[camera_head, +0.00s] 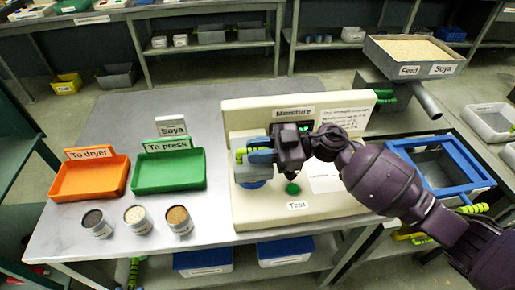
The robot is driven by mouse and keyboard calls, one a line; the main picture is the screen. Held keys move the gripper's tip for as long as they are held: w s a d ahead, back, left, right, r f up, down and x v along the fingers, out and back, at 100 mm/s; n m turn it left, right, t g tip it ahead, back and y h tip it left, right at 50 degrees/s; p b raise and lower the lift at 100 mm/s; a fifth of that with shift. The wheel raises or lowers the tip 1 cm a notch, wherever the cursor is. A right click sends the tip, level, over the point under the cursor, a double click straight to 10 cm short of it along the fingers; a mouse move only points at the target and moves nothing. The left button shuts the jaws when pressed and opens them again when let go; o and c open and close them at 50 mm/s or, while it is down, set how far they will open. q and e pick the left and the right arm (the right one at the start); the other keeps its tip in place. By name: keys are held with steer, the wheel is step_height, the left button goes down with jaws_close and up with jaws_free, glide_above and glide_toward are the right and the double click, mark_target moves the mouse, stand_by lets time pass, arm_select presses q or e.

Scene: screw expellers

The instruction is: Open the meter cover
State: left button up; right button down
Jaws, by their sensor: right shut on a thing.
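The moisture meter (250,209) is a cream block with an upright back panel, standing on the grey table. It carries a "Moisture" sign, a "Test" label and a green button (292,189). Blue parts of what looks like the meter cover (251,183) show at its left, partly hidden by my right gripper. A yellow-green handle (240,156) shows at the fingertips. My right gripper (258,155) reaches in from the right and is shut on this handle. How far the cover is raised cannot be told. My left gripper is not in view.
Left of the meter are an orange "To dryer" tray (88,181), a green "To press" tray (168,172) with a "Soya" sign, and three sample cups (136,220) in front. A blue-framed bin (440,166) stands right, below a feed hopper (415,66).

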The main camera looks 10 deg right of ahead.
steer(key=shift+w+r+m+p, duration=0.25)
steer(key=shift+r+m+p, duration=0.05)
steer(key=shift+r+p, duration=0.4)
steer(key=shift+w+r+m+p, duration=0.25)
steer(key=shift+r+m+p, duration=0.2)
steer(key=shift+p, duration=0.6)
steer(key=shift+w+r+m+p, duration=0.4)
steer(key=shift+m+p, duration=0.25)
steer(key=shift+p, duration=0.5)
steer(key=w+r+m+p, duration=0.1)
steer(key=m+p, duration=0.1)
steer(key=p, duration=0.1)
steer(key=shift+w, duration=0.15)
steer(key=shift+w+m+p, duration=0.15)
steer(key=shift+m+p, duration=0.2)
steer(key=shift+m, duration=0.05)
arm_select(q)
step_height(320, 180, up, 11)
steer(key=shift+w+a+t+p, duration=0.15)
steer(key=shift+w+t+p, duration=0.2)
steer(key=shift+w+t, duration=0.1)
arm_select(e)
steer(key=shift+w+r, duration=0.15)
steer(key=shift+w, duration=0.2)
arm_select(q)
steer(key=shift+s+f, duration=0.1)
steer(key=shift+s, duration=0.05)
arm_select(e)
steer(key=shift+d, duration=0.1)
